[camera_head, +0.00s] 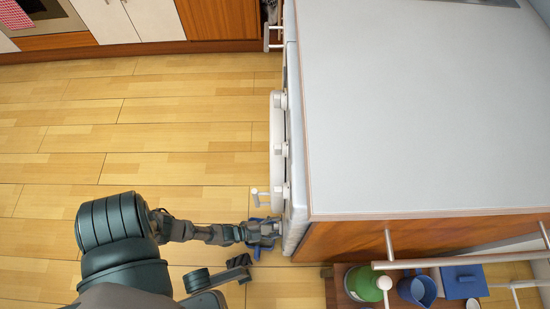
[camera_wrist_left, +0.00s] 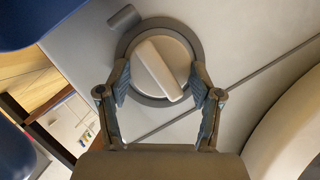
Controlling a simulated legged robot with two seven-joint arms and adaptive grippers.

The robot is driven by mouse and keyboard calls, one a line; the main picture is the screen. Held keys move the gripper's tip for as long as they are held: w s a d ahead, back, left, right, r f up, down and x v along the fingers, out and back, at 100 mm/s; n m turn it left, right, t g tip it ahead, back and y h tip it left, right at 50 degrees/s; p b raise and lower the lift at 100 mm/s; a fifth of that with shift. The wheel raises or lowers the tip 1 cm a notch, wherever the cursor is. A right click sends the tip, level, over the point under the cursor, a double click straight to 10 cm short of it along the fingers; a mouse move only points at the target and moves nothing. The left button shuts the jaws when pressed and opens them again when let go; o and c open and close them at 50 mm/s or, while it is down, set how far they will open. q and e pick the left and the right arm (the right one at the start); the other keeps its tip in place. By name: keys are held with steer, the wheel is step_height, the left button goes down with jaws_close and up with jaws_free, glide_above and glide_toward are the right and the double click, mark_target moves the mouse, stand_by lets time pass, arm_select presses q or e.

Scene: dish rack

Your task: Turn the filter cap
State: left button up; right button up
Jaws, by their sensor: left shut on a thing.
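The filter cap (camera_wrist_left: 166,66) is a round, light grey cap with a raised bar across it, set in a darker ring on a pale panel in the left wrist view. The bar slants from upper left to lower right. My left gripper (camera_wrist_left: 160,84) has its two blue-padded fingers on either side of the cap's lower part and is shut on it. In the head view my left gripper (camera_head: 264,231) is low against the front of the white appliance (camera_head: 296,180), where the cap itself is hidden. My right gripper is not in view.
The wooden floor (camera_head: 130,140) at left is clear.

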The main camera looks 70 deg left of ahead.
arm_select(q)
steer(key=shift+s+d+f, duration=0.1)
stand_by(0.4)
steer(key=o, duration=1.1)
steer(key=shift+o, duration=0.2)
steer(key=v, duration=1.2)
